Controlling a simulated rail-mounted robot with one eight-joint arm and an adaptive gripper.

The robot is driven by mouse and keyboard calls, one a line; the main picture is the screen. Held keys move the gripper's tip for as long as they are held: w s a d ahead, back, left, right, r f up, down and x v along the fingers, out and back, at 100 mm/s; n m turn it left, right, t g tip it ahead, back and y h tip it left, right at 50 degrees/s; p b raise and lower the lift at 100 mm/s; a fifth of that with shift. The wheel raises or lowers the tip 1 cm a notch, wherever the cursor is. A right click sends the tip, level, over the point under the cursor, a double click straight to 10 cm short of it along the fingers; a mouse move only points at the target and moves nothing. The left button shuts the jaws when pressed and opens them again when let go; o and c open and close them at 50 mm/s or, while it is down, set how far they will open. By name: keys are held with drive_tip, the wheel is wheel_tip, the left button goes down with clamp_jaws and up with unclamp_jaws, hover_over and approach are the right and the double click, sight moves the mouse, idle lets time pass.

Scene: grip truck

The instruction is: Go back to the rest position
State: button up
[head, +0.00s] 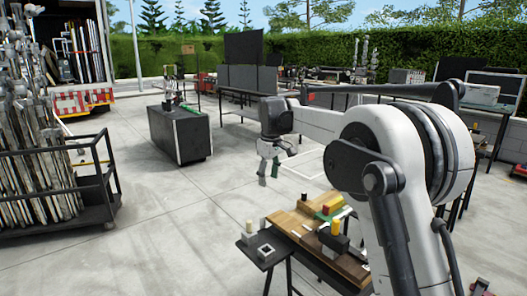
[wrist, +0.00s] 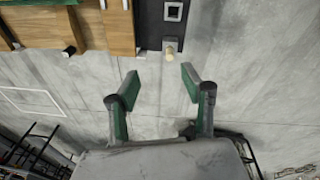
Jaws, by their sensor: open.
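My gripper (head: 268,172) hangs at the end of my raised arm, above and beyond the wooden worktable (head: 285,220) in the head view. In the wrist view my gripper (wrist: 160,78) shows two green-padded fingers spread apart, with only grey concrete floor seen between them. It is empty and touches nothing. The worktable's edge (wrist: 90,25) shows at the top left of the wrist view.
A small dark stand (head: 255,260) beside the worktable bears a square ring (head: 265,251) and a pale-topped peg (head: 249,227). A yellow-topped block (head: 335,229) is on the worktable. A dark cabinet (head: 180,135) and a pole cart (head: 95,215) stand farther off. Open floor lies between.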

drive_tip(key=s+d+r+m+t+p, duration=0.1)
drive_tip(key=s+d+r+m, duration=0.2)
drive_tip(key=s, duration=0.4)
drive_tip(key=s+d+r+t, duration=0.1)
drive_tip(key=s+d+r, duration=0.35)
drive_tip(key=s, duration=0.25)
drive_tip(key=s+d+r+m+t+p, duration=0.1)
drive_tip(key=s+d+r+m, duration=0.2)
drive_tip(key=s, duration=0.4)
drive_tip(key=s+d+f+m+t, duration=0.1)
drive_tip(key=s+d+f, duration=0.1)
drive_tip(key=s, duration=0.6)
drive_tip(key=s+d+f+m+p, duration=0.1)
drive_tip(key=s+d+f, duration=0.2)
drive_tip(key=s, duration=0.6)
drive_tip(key=s+d+f+m+t, duration=0.1)
drive_tip(key=s+d+f+m, duration=0.1)
drive_tip(key=s, duration=0.6)
drive_tip(key=shift+s+d+f+t+p, duration=0.35)
drive_tip(key=shift+d+f, duration=0.1)
drive_tip(key=shift+f, duration=0.9)
drive_tip(key=shift+c, duration=0.4)
